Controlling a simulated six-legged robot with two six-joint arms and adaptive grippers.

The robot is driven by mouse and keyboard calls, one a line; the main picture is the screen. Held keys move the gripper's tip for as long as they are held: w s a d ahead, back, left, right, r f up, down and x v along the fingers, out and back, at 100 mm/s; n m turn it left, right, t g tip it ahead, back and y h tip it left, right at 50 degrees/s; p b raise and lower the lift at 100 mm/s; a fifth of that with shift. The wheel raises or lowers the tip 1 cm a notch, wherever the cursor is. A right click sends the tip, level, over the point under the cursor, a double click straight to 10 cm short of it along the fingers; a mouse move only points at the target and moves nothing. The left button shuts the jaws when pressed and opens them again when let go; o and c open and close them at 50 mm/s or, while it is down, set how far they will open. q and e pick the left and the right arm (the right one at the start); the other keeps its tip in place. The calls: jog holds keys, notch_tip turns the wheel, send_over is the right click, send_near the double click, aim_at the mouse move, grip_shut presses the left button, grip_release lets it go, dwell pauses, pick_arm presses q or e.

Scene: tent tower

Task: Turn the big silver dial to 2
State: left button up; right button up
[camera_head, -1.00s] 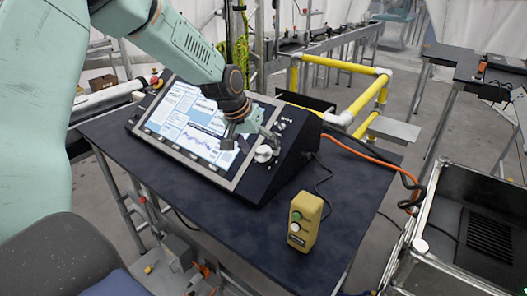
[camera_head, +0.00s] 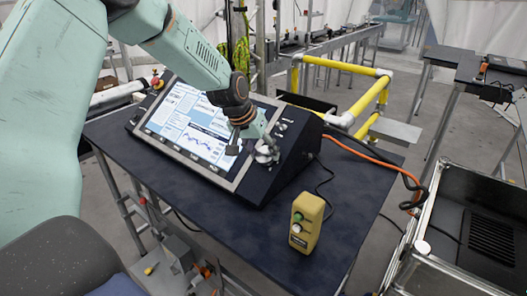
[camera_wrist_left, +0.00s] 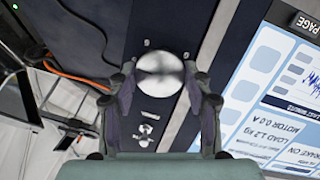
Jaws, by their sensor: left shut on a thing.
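The big silver dial (camera_wrist_left: 160,73) sits on the dark side strip of the console, right of its screen in the head view. There the dial (camera_head: 265,154) is partly covered by my left gripper (camera_head: 256,151). In the left wrist view the two fingers of my left gripper (camera_wrist_left: 160,88) are on either side of the dial and close against it, shut on it. Small marks show beside the dial, but I cannot read which number it points to. My right gripper is not in view.
The console (camera_head: 285,160) with its lit screen (camera_head: 190,125) stands on a dark table (camera_head: 180,192). A yellow button box (camera_head: 306,222) stands at the table's front right. Smaller switches (camera_wrist_left: 147,130) sit near the dial. Orange and black cables (camera_head: 370,160) run off the right side.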

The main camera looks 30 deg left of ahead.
pick_arm(q)
jog(key=shift+c, duration=1.2)
